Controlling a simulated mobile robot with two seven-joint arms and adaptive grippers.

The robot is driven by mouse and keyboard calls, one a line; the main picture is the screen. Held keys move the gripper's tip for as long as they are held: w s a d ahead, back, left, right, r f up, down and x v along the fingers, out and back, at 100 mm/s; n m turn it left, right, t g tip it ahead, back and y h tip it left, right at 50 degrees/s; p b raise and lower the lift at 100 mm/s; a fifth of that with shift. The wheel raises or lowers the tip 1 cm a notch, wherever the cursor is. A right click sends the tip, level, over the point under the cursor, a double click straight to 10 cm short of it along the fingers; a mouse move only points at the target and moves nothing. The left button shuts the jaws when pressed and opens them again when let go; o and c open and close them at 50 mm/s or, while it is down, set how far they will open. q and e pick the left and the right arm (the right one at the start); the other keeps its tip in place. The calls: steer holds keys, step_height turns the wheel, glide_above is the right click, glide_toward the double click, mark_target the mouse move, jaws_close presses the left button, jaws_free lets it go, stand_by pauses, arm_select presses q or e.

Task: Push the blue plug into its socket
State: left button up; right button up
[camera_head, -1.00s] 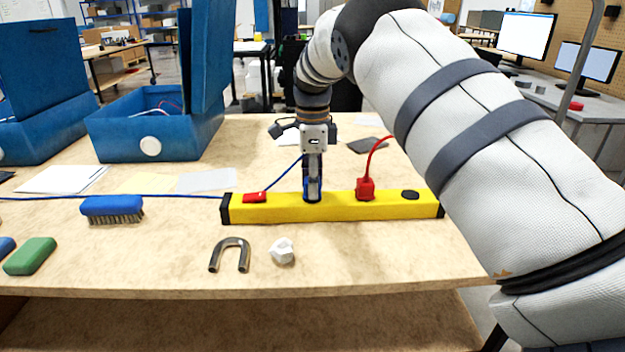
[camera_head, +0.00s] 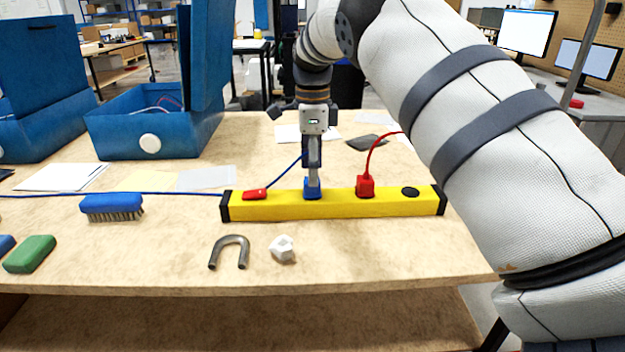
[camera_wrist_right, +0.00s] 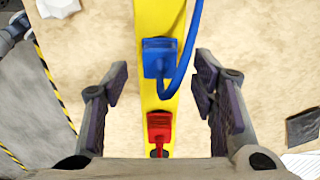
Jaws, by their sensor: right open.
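The blue plug (camera_head: 313,188) stands on the yellow power strip (camera_head: 270,210), between a red switch (camera_head: 255,195) and a red plug (camera_head: 365,187). It also shows in the right wrist view (camera_wrist_right: 160,58), with its blue cable curving off. Its socket is hidden beneath it, and I cannot tell how deep it sits. My right gripper (camera_head: 313,168) is just above the blue plug in the head view. In the right wrist view its fingers (camera_wrist_right: 160,90) are spread wide on either side of the strip, with nothing between them gripped. My left gripper is not in view.
A red cable rises from the red plug. A horseshoe magnet (camera_head: 229,252) and a white faceted piece (camera_head: 282,248) lie in front of the strip. A blue brush (camera_head: 112,206) lies to the left. Blue bins (camera_head: 150,135) stand behind. The table's front right is clear.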

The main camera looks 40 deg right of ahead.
step_height(320, 180, up, 8)
stand_by(0.6)
